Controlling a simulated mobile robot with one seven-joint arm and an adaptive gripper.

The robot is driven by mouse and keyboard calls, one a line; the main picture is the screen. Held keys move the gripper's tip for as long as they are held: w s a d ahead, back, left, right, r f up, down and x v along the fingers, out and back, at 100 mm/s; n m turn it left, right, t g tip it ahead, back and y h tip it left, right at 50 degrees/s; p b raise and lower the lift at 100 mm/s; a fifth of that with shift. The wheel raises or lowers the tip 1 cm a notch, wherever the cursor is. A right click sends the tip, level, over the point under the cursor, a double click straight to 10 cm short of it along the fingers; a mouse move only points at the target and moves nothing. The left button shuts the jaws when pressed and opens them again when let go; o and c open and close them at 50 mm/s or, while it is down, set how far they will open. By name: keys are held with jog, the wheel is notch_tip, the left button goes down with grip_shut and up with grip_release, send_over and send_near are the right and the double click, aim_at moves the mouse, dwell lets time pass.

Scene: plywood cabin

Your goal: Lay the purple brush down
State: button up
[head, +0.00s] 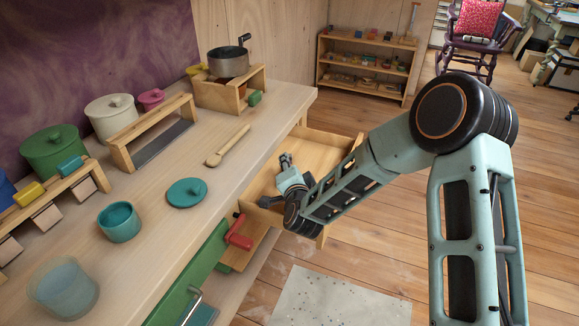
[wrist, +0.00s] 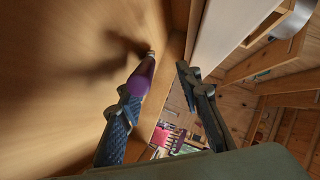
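The purple brush (wrist: 142,78) shows in the wrist view as a short purple piece with a pale tip, close by the left fingertip of my gripper (wrist: 154,80). Its lower part is hidden behind that finger. The fingers stand apart, with a clear gap between the brush and the right finger. I cannot tell whether the brush touches the left finger. In the head view my gripper (head: 287,164) is inside the open wooden drawer (head: 340,140), low over its floor. I cannot make out the brush there.
A red handle (head: 238,232) juts out below the worktop edge.

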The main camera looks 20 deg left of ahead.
jog(key=v, duration=1.2)
dwell(0.3)
